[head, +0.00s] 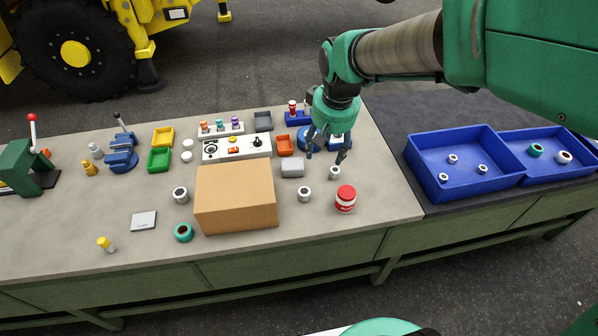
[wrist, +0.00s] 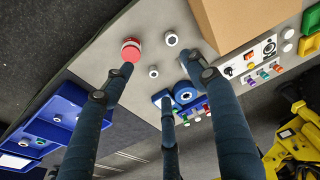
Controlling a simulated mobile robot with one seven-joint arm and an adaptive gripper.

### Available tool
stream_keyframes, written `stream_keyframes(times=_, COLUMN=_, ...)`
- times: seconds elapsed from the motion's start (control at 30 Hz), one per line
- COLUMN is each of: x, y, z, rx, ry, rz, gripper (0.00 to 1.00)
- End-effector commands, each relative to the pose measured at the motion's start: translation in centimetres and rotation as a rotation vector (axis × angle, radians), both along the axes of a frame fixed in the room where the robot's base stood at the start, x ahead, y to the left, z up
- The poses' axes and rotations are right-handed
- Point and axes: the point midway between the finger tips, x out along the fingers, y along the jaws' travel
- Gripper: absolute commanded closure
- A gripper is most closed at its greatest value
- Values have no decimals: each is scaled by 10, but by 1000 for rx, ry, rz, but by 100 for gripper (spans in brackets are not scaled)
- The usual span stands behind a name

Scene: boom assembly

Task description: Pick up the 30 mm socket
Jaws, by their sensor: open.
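Several silver sockets stand on the bench: a small one (head: 334,173) just below my gripper, a larger one (head: 305,195) right of the cardboard box, and another (head: 181,195) left of it. I cannot read sizes, so which is 30 mm is unclear. My gripper (head: 326,157) is open and empty, fingers pointing down above the bench's right part. In the wrist view, my gripper (wrist: 157,80) has its fingers spread around the small socket (wrist: 153,72), apart from it. The larger socket (wrist: 171,39) shows beyond, between two fingers.
A red jar (head: 346,200) stands close to the small socket. Blue trays (head: 435,150) with small parts lie right. The bench's front right corner is clear.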

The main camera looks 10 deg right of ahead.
Motion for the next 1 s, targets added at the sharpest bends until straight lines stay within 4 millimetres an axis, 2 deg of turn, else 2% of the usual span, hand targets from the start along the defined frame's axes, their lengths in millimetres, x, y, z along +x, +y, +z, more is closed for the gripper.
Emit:
stream_keyframes(times=0.1, x=24, y=6, z=-29, rx=-4, ry=41, rz=16, gripper=43)
stream_keyframes(times=0.3, x=60, y=15, z=-80, rx=-11, ry=100, rz=46, gripper=43)
stream_keyframes(times=0.6, x=97, y=27, z=-160, rx=-19, ry=179, rz=83, gripper=43)
stream_keyframes(times=0.8, x=106, y=31, z=-189, rx=-22, ry=203, rz=97, gripper=43)
stream_keyframes(times=1.0, x=108, y=32, z=-193, rx=-22, ry=206, rz=99, gripper=43)
